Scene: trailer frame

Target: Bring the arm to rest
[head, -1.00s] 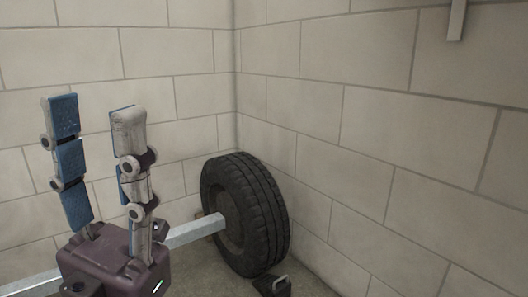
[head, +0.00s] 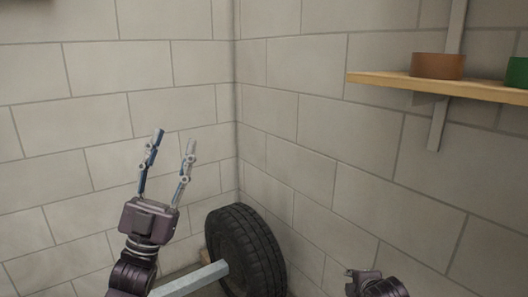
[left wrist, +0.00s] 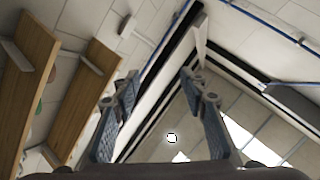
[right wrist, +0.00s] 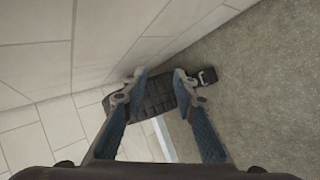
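My left gripper (head: 174,139) points up in front of the block wall in the head view. Its two fingers stand apart with nothing between them. In the left wrist view the left gripper (left wrist: 159,75) is also open and empty, facing the ceiling and shelf undersides. My right gripper (head: 362,280) shows only in part at the bottom edge of the head view. In the right wrist view the right gripper (right wrist: 160,74) has its fingers apart and points down towards the floor. A black tyre (right wrist: 152,98) lies beyond them, apparently not touched.
The tyre (head: 246,250) stands in the wall corner on a metal beam (head: 190,281). A wooden shelf (head: 430,86) on the right wall holds a brown round container (head: 437,66) and a green one (head: 517,72). A dark chock-like block (right wrist: 207,76) sits on the floor by the tyre.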

